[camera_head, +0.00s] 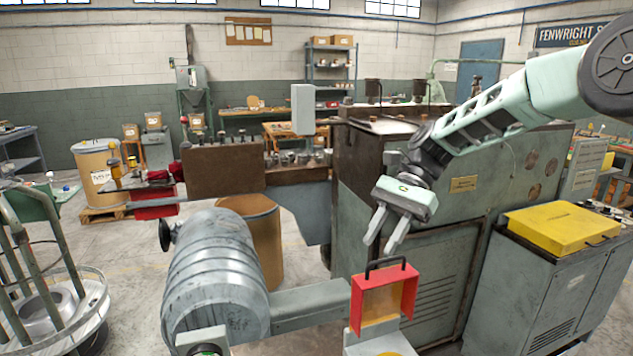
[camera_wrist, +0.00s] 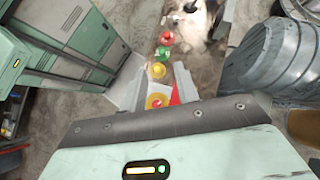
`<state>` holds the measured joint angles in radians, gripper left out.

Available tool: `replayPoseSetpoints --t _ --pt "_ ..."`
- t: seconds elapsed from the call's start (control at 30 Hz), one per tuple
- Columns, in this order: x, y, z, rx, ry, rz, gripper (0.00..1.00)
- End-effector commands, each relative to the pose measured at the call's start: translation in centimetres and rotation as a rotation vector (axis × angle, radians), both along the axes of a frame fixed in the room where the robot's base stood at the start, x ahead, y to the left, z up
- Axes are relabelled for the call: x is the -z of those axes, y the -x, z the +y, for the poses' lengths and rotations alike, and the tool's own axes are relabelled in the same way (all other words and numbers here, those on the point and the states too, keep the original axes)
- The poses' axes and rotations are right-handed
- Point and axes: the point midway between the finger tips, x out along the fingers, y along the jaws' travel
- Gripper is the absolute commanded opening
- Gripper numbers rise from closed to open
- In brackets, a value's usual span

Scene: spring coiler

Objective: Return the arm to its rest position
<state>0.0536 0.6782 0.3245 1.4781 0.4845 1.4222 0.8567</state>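My gripper (camera_head: 383,232) is at the end of my pale green arm, which reaches in from the upper right in the head view. Its two fingers point down and are spread apart, with nothing between them. It hangs just above and behind a red frame guard with a black handle (camera_head: 384,296), apart from it. In the wrist view my gripper (camera_wrist: 160,93) looks down past its fingers at part of the red guard (camera_wrist: 176,98) and a yellow round button (camera_wrist: 157,71).
The big green machine cabinet (camera_head: 420,240) is close behind my gripper. A yellow box (camera_head: 563,229) sits on a cabinet at right. Green and red buttons (camera_wrist: 165,38) show in the wrist view.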

Motion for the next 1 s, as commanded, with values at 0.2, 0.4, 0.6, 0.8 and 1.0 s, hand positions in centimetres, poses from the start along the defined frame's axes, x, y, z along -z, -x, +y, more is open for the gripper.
replayPoseSetpoints --t 0.2,0.4,0.6,0.8,1.0 --pt "0.5 11.8 4.0 -0.432 0.055 -0.334 0.31" --pt "2.4 21.8 2.8 -0.874 0.075 -0.620 0.31" --pt "4.3 28.0 -0.1 -1.227 0.074 -0.812 0.31" --pt "5.2 29.9 -1.5 -1.362 0.069 -0.880 0.31" --pt "5.2 30.0 -1.5 -1.366 0.069 -0.880 0.31"
